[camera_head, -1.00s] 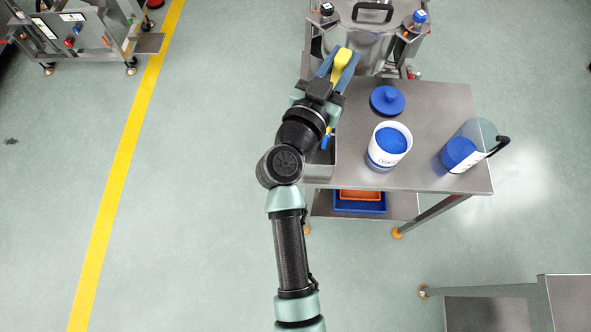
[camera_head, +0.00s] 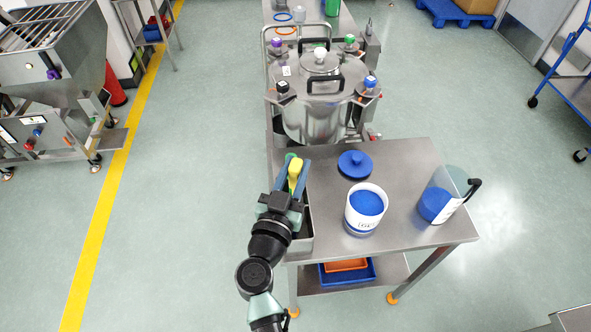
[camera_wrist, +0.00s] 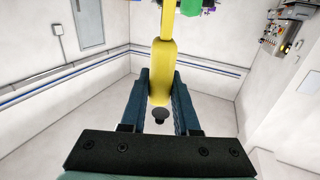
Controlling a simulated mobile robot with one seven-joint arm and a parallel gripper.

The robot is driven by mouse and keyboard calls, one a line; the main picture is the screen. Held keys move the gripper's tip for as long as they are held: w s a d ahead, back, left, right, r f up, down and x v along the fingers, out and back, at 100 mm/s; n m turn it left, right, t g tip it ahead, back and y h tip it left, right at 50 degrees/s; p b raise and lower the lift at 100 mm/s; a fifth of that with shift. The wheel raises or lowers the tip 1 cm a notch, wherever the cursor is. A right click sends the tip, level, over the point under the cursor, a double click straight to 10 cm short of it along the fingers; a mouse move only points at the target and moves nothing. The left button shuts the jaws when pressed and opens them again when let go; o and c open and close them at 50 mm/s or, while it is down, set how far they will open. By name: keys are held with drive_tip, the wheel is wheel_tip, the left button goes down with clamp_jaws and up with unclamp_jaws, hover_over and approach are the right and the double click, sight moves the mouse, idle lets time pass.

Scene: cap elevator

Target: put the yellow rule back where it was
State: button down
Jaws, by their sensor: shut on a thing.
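The yellow rule (camera_head: 295,168) is held in my gripper (camera_head: 293,178), between its two blue fingers, near the back left corner of the steel table (camera_head: 405,160). In the wrist view the rule (camera_wrist: 160,75) stands between the fingers (camera_wrist: 160,97), with a wide yellow handle part and a narrower yellow length reaching past the top edge. Its far end is out of the wrist view.
A blue knobbed lid (camera_head: 355,163), a white tub of blue material (camera_head: 365,222) and a clear jug with blue contents (camera_head: 440,203) stand on the table. A steel vessel (camera_head: 318,115) with coloured caps is behind. Blue and orange trays (camera_head: 346,266) sit below.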

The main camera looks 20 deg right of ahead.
drive_tip(key=c, duration=1.1)
unclamp_jaws()
drive_tip(key=shift+f, duration=0.1)
drive_tip(key=o, duration=0.4)
drive_tip(key=shift+o, duration=0.2)
